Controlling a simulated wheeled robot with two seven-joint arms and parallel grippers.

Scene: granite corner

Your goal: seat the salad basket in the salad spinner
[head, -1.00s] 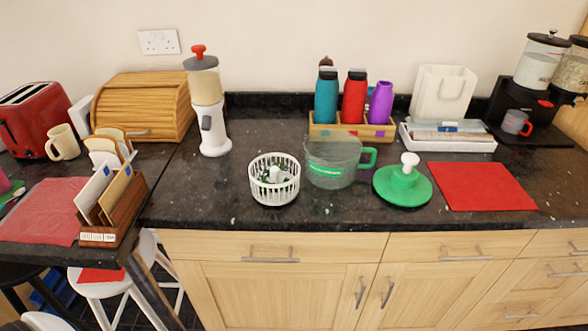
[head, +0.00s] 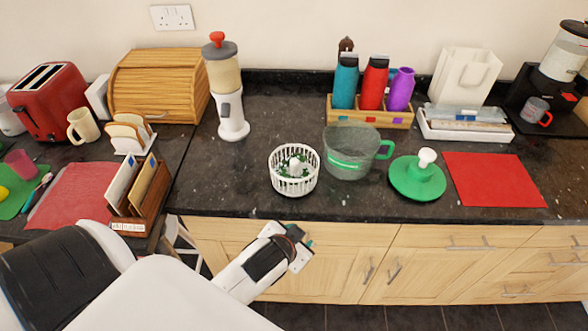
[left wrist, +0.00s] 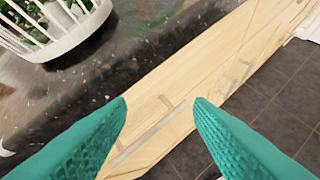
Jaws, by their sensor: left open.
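The white salad basket (head: 294,170), with green leaves in it, stands upright on the dark counter left of the spinner. The salad spinner (head: 349,154) is a clear bowl with a green handle. Its green lid (head: 417,178) with a white knob lies to its right. My left gripper (head: 303,247) is low, in front of the counter's edge and below the basket, holding nothing. In the left wrist view its teal fingers (left wrist: 160,105) are apart, and part of the basket (left wrist: 62,22) shows at the top left. My right gripper is not in view.
A red mat (head: 494,180) lies right of the lid. Behind stand a dispenser (head: 226,85), a wooden holder with bottles (head: 368,114) and a white tray (head: 470,128). A letter rack (head: 140,198) stands at the left. The counter just before the basket is clear.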

